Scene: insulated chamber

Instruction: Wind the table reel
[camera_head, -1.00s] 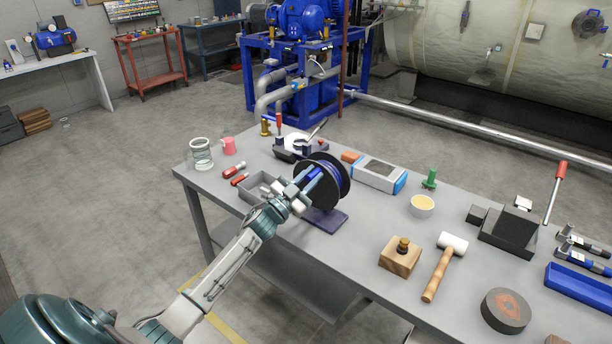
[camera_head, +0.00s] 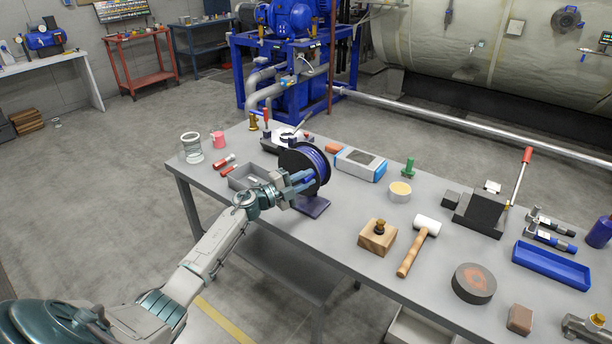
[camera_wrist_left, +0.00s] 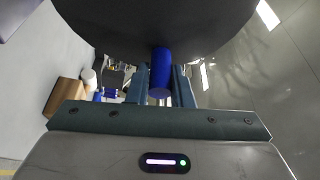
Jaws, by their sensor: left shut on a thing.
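The table reel (camera_head: 312,166) stands upright on the bench, with black side discs and blue winding between them, on a dark purple base plate (camera_head: 312,207). My left gripper (camera_head: 306,181) is at the near face of the reel. In the left wrist view the gripper (camera_wrist_left: 161,88) is shut on the reel's blue handle (camera_wrist_left: 160,72), which sticks out from the black disc (camera_wrist_left: 155,20). The fingers hide part of the handle in the head view. My right gripper is not in view.
The grey bench (camera_head: 342,220) holds a grey tray (camera_head: 240,180) left of the reel and a boxed device (camera_head: 360,164) to its right. A wooden block (camera_head: 377,238) and a mallet (camera_head: 418,246) lie further right. Bare bench top lies in front of the reel.

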